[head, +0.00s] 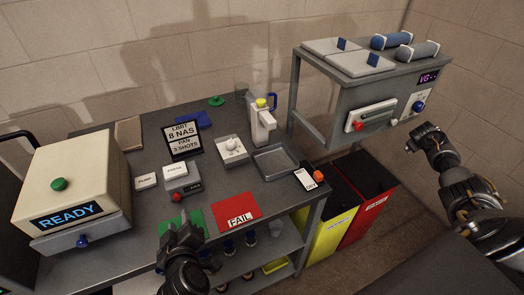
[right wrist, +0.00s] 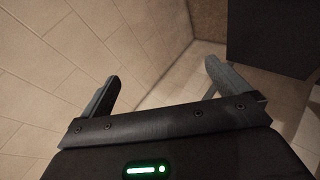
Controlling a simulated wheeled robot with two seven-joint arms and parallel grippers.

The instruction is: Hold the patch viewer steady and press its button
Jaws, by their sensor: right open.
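No label in view names the patch viewer, so I cannot tell for sure which device it is. A small pale box (head: 182,177) with a dark base and a red button (head: 177,197) stands mid-table. A white upright device (head: 261,124) with a yellow top and blue handle stands at the table's back right. My left gripper (head: 182,232) is over the green mat (head: 196,219), in front of the pale box; its jaw gap is unclear. My right gripper (head: 430,137) is off the table at the right, beside the wall. In the right wrist view it is open and empty (right wrist: 160,85).
A cream READY machine (head: 71,178) with a green button fills the table's left. A red FAIL mat (head: 233,211), a grey tray (head: 275,162) and a black-and-white sign (head: 183,138) lie or stand nearby. A grey cabinet (head: 365,97) and red bin (head: 373,185) stand right.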

